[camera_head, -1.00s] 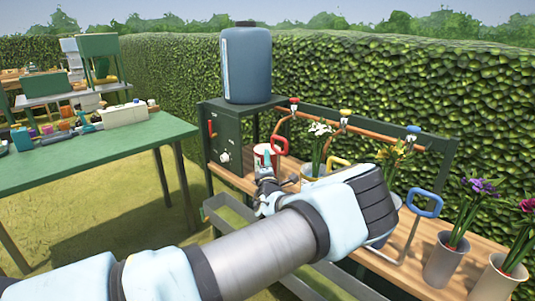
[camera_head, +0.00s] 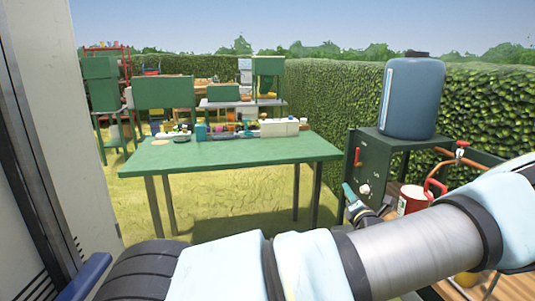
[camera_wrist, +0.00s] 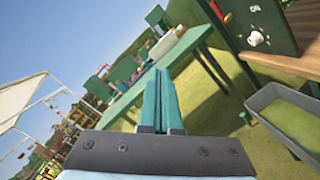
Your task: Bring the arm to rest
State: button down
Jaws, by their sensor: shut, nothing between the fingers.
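My arm (camera_head: 400,250) stretches across the lower part of the head view, bent back at the right edge. My gripper (camera_head: 348,190) points up and left beside the front of the green cabinet (camera_head: 372,165), and part of it is hidden behind my arm. In the wrist view the two teal fingers of my gripper (camera_wrist: 158,98) lie together, shut and empty. The wrist picture is strongly tilted. No thing is seen touching the fingers.
A green table (camera_head: 230,152) with small items along its back stands ahead. A blue tank (camera_head: 412,98) sits on the cabinet. A red-handled white can (camera_head: 412,198) stands close behind my gripper. A trough (camera_wrist: 290,118) lies right in the wrist view. Grass is open before the table.

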jog(key=a+n+g+y, duration=0.8)
jog(key=a+n, duration=0.5)
jog(key=a, duration=0.7)
jog(key=s+a+f+n+g, duration=0.3)
jog(key=s+a+n+g, duration=0.4)
jog(key=s+a+n, duration=0.35)
jog(key=s+a+r+n+g+h, duration=0.1)
jog(key=s+r+n+h, duration=0.3)
jog(key=n, duration=0.6)
jog(key=s+a+r+n+g+h, duration=0.1)
jog(key=s+r+n+h, duration=0.3)
jog(key=s+n, duration=0.3)
jog(key=shift+a+r+n+g+h, duration=0.3)
jog(key=shift+n+h, duration=0.1)
jog(key=shift+n, duration=1.55)
jog(key=shift+f, duration=0.1)
